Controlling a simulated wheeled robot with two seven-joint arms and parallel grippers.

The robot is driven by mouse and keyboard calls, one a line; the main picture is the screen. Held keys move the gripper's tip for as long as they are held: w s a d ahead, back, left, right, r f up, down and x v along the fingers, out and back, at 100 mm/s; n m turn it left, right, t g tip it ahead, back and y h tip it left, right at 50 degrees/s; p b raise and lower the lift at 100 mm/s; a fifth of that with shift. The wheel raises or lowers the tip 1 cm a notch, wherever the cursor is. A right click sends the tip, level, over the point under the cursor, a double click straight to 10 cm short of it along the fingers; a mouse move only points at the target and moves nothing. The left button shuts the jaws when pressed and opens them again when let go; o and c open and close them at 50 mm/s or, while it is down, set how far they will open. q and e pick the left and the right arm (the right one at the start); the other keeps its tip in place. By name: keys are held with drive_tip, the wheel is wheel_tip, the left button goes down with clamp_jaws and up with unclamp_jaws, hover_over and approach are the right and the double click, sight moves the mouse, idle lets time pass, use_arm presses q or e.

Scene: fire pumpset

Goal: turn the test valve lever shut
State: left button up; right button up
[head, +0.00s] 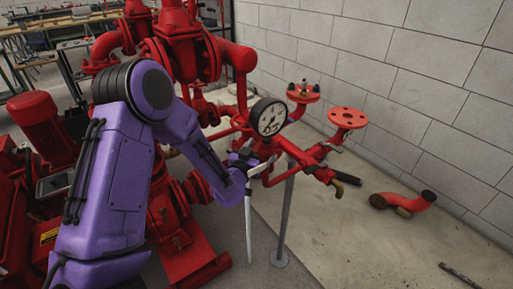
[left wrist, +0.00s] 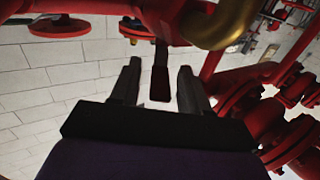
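My left gripper (head: 262,167) reaches in from the left in the head view, below and near the round pressure gauge. In the left wrist view my left gripper (left wrist: 160,85) has its two fingers apart. A dark lever-like bar (left wrist: 160,75) shows between them; I cannot tell whether it touches either finger. A brass fitting (left wrist: 222,25) is close by at the upper right. In the head view a dark lever handle (head: 347,178) sticks out at the right end of the red piping, beside a brass outlet. My right gripper is in neither view.
The pressure gauge (head: 269,117) and red flanges (head: 347,118) stand close around the gripper. A grey post (head: 285,215) rises from the floor below. A loose red elbow pipe (head: 405,201) lies on the floor at right. A block wall (head: 430,80) stands behind.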

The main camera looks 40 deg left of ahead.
use_arm(q)
drive_tip(key=shift+s, duration=0.1)
drive_tip(key=s+d+b, duration=0.1)
drive_tip(key=s+d, duration=0.1)
drive_tip(key=s, duration=0.8)
drive_tip(key=shift+b, duration=0.4)
